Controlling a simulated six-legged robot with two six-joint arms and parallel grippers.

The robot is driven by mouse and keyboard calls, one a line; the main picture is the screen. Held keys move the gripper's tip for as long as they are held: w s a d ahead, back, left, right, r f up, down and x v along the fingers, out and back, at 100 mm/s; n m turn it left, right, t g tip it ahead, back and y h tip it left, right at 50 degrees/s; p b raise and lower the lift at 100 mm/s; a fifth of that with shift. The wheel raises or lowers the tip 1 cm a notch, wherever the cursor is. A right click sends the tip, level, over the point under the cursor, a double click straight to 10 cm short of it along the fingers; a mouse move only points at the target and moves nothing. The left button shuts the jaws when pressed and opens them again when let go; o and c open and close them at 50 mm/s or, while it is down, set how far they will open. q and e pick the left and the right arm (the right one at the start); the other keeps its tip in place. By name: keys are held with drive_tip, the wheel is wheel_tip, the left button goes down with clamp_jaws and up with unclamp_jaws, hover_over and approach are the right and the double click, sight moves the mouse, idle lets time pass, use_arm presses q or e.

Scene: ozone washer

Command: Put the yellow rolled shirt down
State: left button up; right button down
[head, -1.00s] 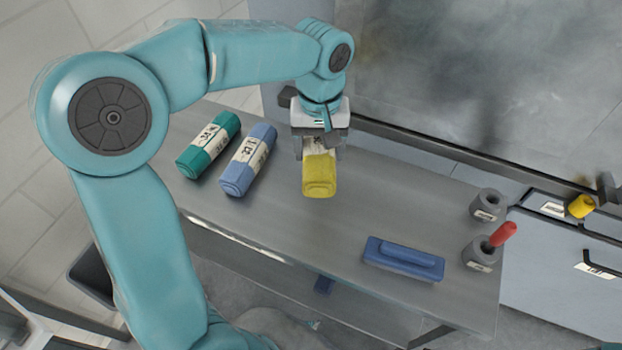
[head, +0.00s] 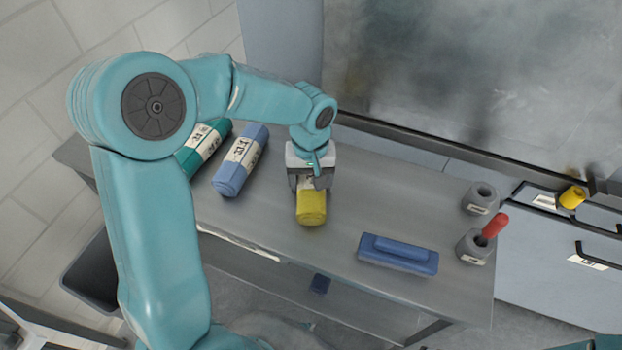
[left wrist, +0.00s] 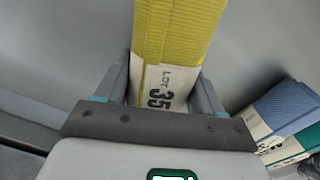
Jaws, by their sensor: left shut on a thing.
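The yellow rolled shirt (head: 311,208) is at the middle of the grey table in the head view, with a white label band. My left gripper (head: 310,184) is over its far end and shut on it. In the left wrist view the yellow roll (left wrist: 178,35) runs up between the two fingers of my gripper (left wrist: 165,90), and its label reads "LOT 35". I cannot tell whether the roll touches the table. My right gripper is not in view.
A blue roll (head: 240,162) and a partly hidden teal roll (head: 203,147) lie to the left on the table (head: 370,190). A blue block (head: 398,254), two grey holders (head: 480,198) and a red-handled thing (head: 494,226) are on the right. Bare tabletop lies between.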

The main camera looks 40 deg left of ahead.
use_arm(q)
drive_tip(key=o, duration=1.2)
drive_tip(key=shift+w+f, duration=0.15)
drive_tip(key=shift+f, duration=0.05)
drive_tip(key=shift+r, duration=0.1)
drive_tip(key=shift+r+p, duration=0.25)
drive_tip(key=shift+p, duration=0.05)
wheel_tip(320, 180, up, 11)
drive_tip(key=shift+a+f, duration=0.1)
drive_tip(key=shift+r, duration=0.5)
